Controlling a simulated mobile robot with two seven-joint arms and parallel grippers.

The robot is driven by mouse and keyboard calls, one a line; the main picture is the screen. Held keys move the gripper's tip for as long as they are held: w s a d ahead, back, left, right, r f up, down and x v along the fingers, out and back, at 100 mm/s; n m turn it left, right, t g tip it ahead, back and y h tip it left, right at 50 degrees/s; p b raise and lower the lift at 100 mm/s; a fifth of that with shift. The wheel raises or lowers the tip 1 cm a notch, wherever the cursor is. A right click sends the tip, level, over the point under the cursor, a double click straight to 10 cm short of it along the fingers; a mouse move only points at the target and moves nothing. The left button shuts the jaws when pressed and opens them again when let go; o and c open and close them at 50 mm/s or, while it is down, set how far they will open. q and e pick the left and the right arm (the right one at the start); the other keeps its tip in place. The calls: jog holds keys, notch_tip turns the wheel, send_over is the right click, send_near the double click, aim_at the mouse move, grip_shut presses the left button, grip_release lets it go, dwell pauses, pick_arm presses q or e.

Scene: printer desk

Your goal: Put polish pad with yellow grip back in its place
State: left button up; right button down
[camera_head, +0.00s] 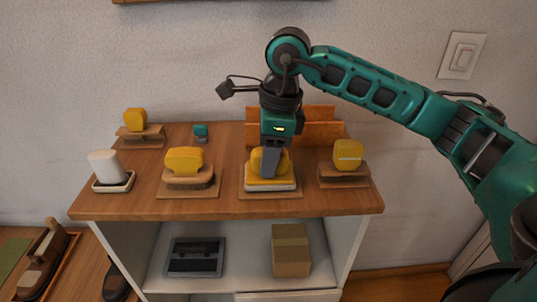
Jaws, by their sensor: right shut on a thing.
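My right gripper (269,165) points straight down and is shut on the yellow grip of a polish pad (271,182). This pad has a pale base and is at or just over a brown mat (284,195) on the wooden cabinet top; I cannot tell whether it touches. To its left, a brush with a yellow grip (184,160) and wooden base sits on another mat. To its right, a yellow-topped piece (348,154) stands on a wooden holder. Another yellow-topped piece (135,119) is at the back left. My left gripper is not in view.
A white cylinder (105,167) stands in a small tray at the left. A small teal item (200,131) lies behind. An orange-brown upright holder (318,130) stands behind my gripper. The shelf below holds a dark tray (195,257) and a cardboard box (291,251). Shoes are at the lower left.

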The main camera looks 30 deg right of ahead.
jog(key=shift+f, duration=0.25)
jog(key=c, duration=0.6)
grip_release()
jog(key=shift+c, duration=0.2)
jog(key=shift+r, duration=0.15)
jog(key=r, duration=0.4)
jog(key=d+r, duration=0.1)
jog(key=r, duration=0.2)
jog(key=s+r+p, duration=0.1)
jog(key=r, duration=0.3)
jog(key=shift+d+r, duration=0.25)
jog(key=shift+r, duration=0.05)
jog(key=shift+d+r, duration=0.1)
jog(key=shift+r, duration=0.35)
jog(key=shift+s, duration=0.1)
